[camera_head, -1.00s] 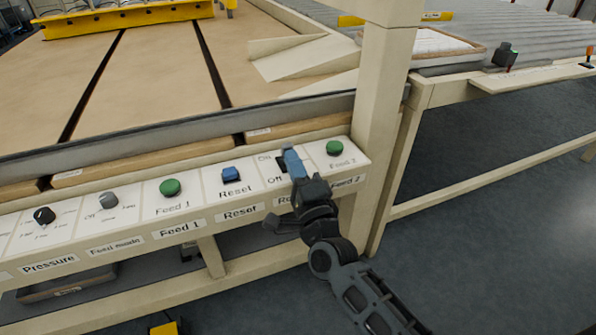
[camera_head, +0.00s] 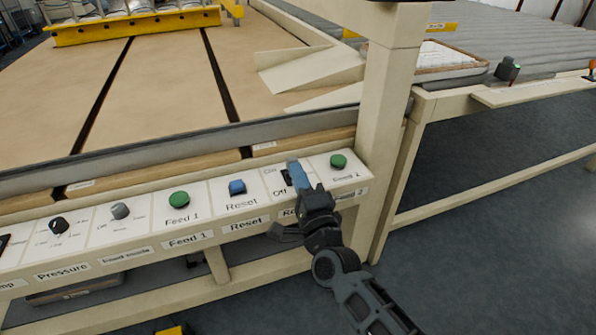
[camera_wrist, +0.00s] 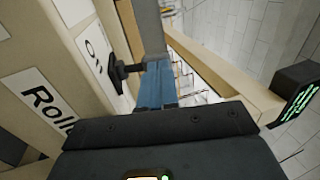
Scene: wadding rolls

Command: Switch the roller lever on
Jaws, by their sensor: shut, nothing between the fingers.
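The roller lever is a small black handle standing out from the white panel plate marked On and Off. It shows just left of my fingers in the head view (camera_head: 285,178) and as a dark T-shaped handle in the wrist view (camera_wrist: 122,70). My gripper (camera_head: 295,170) has blue fingers, also seen in the wrist view (camera_wrist: 155,85). They are shut and empty, close beside the lever's right side. Whether they touch it I cannot tell. The fingers and wrist hide part of the plate and its label, so the lever's exact setting is unclear.
The green Feed 2 button (camera_head: 338,161) is right of my fingers. The blue Reset button (camera_head: 237,187) and green Feed 1 button (camera_head: 179,199) are left. A cream post (camera_head: 388,110) rises close on the right. The floor in front is clear.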

